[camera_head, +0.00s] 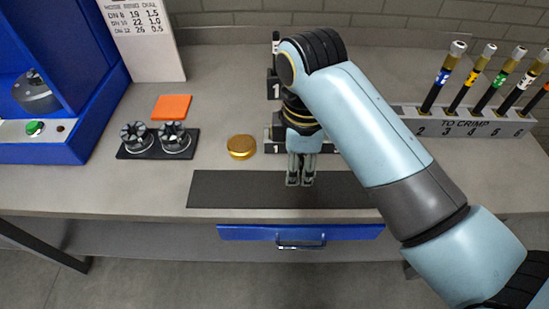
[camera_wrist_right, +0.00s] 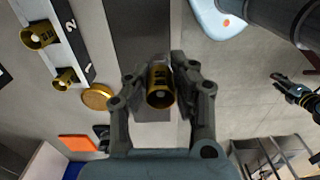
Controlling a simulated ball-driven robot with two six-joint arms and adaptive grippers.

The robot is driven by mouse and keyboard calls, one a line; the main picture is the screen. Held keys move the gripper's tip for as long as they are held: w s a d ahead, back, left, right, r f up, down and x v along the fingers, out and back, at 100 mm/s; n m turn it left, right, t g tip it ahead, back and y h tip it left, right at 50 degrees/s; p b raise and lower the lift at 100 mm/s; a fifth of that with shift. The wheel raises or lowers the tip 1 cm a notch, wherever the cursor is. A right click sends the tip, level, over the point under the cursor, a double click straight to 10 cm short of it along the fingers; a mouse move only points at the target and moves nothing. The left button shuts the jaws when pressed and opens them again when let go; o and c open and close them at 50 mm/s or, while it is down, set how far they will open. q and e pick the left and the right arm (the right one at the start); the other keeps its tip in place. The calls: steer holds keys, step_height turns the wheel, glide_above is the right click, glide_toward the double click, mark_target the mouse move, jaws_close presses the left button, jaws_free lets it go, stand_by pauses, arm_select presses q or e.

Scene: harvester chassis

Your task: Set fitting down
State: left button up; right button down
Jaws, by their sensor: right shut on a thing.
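My right gripper (camera_head: 300,183) points down over the front part of the bench, above the dark mat (camera_head: 225,190). In the right wrist view my right gripper (camera_wrist_right: 160,88) is shut on a brass-coloured fitting (camera_wrist_right: 160,98) with dark markings, held between its fingers. The fitting is hidden in the head view. The mat shows behind it in the wrist view (camera_wrist_right: 140,30); I cannot tell whether they touch. My left gripper is not in the head view; a small dark jointed part at the wrist view's right edge may be it.
A numbered rack (camera_wrist_right: 55,45) holds more brass fittings. A gold disc (camera_head: 241,147), a black holder with two round parts (camera_head: 158,142) and an orange square (camera_head: 171,107) lie left. A blue machine (camera_head: 50,80) stands far left; a "TO CRIMP" rack (camera_head: 465,125) holds several hoses right.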

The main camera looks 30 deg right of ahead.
glide_above(264, 188)
step_height(264, 188, down, 4)
steer(key=shift+f, duration=0.2)
step_height(264, 188, down, 3)
steer(key=shift+f+p, duration=0.1)
steer(key=shift+p, duration=0.35)
steer(key=shift+f, duration=0.35)
steer(key=shift+f, duration=0.1)
steer(key=c, duration=1.1)
jaws_free()
steer(key=shift+c, duration=0.2)
